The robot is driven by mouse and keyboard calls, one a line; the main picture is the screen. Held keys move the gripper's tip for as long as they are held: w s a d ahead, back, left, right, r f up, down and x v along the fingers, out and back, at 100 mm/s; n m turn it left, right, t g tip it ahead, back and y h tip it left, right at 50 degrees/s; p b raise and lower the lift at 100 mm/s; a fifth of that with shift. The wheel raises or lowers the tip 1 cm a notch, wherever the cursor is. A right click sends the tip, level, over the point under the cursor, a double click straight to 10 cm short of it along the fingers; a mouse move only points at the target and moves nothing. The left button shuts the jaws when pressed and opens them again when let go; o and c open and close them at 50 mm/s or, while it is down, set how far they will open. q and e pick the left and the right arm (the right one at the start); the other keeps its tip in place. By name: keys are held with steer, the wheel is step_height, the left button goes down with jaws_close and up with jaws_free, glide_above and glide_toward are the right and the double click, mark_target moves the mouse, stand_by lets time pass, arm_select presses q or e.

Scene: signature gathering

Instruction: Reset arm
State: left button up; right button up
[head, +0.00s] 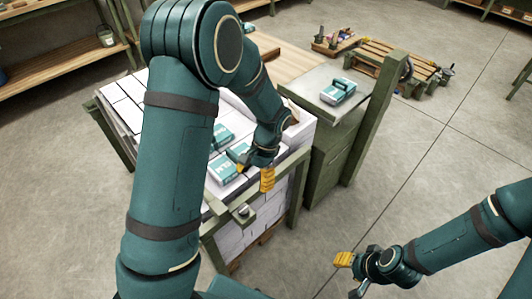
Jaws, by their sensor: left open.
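My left arm comes down across the middle of the view, and my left gripper (264,178) with its yellow fingertips hangs over the near right edge of a crate of white blocks (125,108). It is open, and I see nothing between its fingers. My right gripper (346,264), with a yellow fingertip, is at the lower right over bare floor, apart from the crate. It looks empty, but how far its jaws are parted is unclear.
Teal-and-white packages (224,168) lie on the white blocks, partly hidden by my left arm. Another package (339,91) lies on a grey-topped green cabinet (310,83) beside a green post (375,118). A wooden pallet (400,66) stands behind. The right foreground floor is clear.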

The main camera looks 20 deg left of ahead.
arm_select(q)
steer(key=s+d+f+n+t+h, duration=0.5)
steer(key=s+d+f, duration=0.4)
steer(key=d+f, duration=0.3)
steer(key=shift+d+f+n+t, duration=0.15)
steer(key=shift+f+n+t, duration=0.25)
steer(key=shift+n, duration=0.1)
